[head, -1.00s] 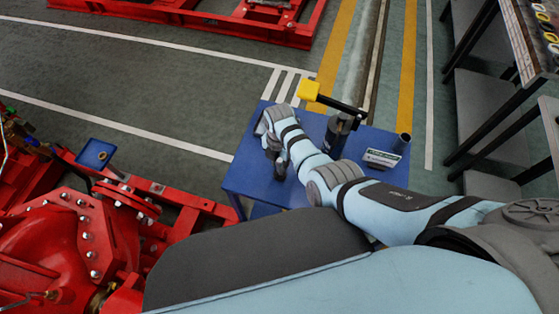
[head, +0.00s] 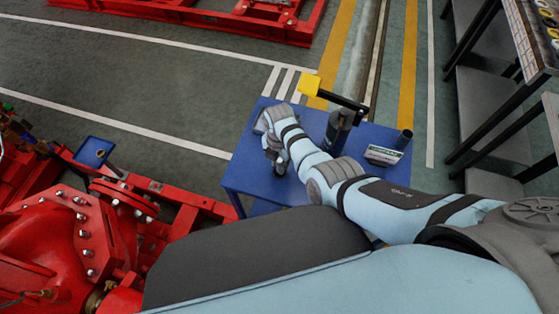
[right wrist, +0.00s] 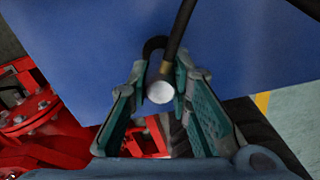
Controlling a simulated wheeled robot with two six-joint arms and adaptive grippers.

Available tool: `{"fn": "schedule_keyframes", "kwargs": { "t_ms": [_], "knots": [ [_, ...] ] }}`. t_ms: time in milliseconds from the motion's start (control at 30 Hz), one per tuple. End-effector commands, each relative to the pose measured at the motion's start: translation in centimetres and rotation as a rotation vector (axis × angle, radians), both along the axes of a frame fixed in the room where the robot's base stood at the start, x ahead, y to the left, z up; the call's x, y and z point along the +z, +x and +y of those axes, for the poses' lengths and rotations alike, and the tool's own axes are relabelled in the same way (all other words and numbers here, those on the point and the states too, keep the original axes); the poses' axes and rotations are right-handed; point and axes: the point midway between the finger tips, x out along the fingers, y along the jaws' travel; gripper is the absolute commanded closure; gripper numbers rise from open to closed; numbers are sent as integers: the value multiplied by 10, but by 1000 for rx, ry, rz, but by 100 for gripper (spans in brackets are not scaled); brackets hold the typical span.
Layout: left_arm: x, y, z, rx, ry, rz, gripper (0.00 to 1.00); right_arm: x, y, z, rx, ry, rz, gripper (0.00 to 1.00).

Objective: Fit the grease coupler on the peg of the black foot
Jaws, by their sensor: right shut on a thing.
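My right gripper (head: 279,166) is over the left part of the blue table and points down. In the right wrist view its two green fingers (right wrist: 160,97) are shut on a small piece with a round, pale silver end (right wrist: 160,92), which looks like the grease coupler. A brass fitting (right wrist: 168,68) and a black hose run from it up and to the right. A dark curved shape (right wrist: 155,46) lies just behind it; I cannot tell whether it is the black foot. No peg can be made out. My left gripper is out of view.
Red machinery (head: 50,240) fills the left; shelving (head: 500,90) stands at right.

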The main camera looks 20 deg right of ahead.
Motion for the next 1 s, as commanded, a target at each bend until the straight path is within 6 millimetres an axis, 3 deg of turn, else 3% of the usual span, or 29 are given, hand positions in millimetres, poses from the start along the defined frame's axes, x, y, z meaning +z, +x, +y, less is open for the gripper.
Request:
{"fn": "schedule_keyframes", "kwargs": {
  "t_ms": [467,500,633,1000],
  "knots": [
    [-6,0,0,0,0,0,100,-8,0,0,0,0,0,100],
    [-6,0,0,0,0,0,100,-8,0,0,0,0,0,80],
    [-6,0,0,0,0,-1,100,-8,0,0,0,0,0,59],
    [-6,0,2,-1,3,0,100,-3,1,0,0,0,-3,58]
  ]
}}
